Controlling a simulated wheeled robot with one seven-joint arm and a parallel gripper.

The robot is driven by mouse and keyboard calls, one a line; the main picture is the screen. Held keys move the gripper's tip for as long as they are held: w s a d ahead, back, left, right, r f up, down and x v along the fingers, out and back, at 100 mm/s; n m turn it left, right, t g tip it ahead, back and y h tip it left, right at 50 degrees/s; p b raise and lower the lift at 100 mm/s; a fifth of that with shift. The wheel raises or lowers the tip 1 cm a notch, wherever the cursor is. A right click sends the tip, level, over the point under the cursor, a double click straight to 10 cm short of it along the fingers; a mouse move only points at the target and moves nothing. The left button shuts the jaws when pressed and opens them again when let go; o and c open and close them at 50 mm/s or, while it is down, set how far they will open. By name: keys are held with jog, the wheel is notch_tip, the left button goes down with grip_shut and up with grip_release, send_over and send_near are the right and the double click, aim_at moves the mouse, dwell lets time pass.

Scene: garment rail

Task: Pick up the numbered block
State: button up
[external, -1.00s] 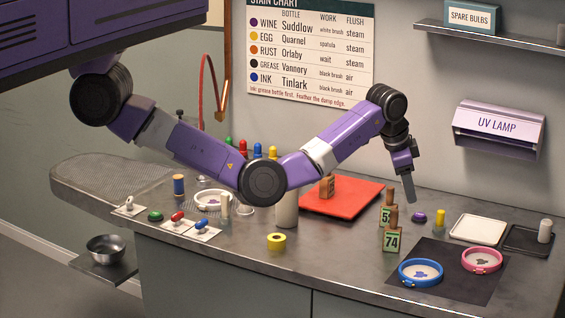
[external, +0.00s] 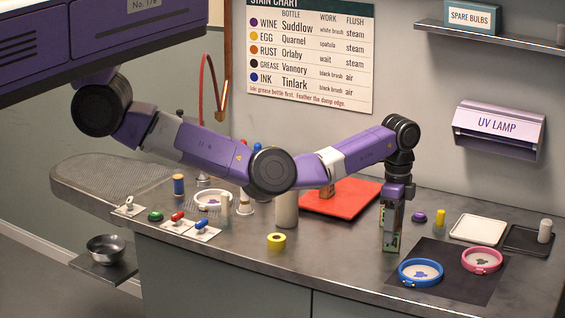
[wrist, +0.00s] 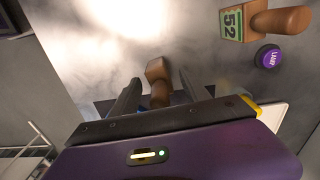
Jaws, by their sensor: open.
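Numbered blocks with wooden handles stand on the counter. My gripper (external: 393,222) points down over the front block (external: 391,243), which showed 74 earlier; its number is now hidden. In the wrist view, my gripper (wrist: 157,92) is open, with this block's brown wooden handle (wrist: 158,82) between its two fingers. I cannot tell whether either finger touches it. The green-faced block marked 52 (wrist: 231,25) is off to the upper right there, clear of the fingers.
The blue hoop (external: 421,273) and pink hoop (external: 482,260) lie on the dark mat (external: 450,288) just right of the gripper. A purple button marked LAMP (wrist: 268,57) is beside block 52. A yellow roll (external: 276,241) sits left, with bare counter between.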

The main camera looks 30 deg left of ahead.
jog(key=shift+f, duration=0.6)
grip_shut()
jog(key=shift+r, duration=0.15)
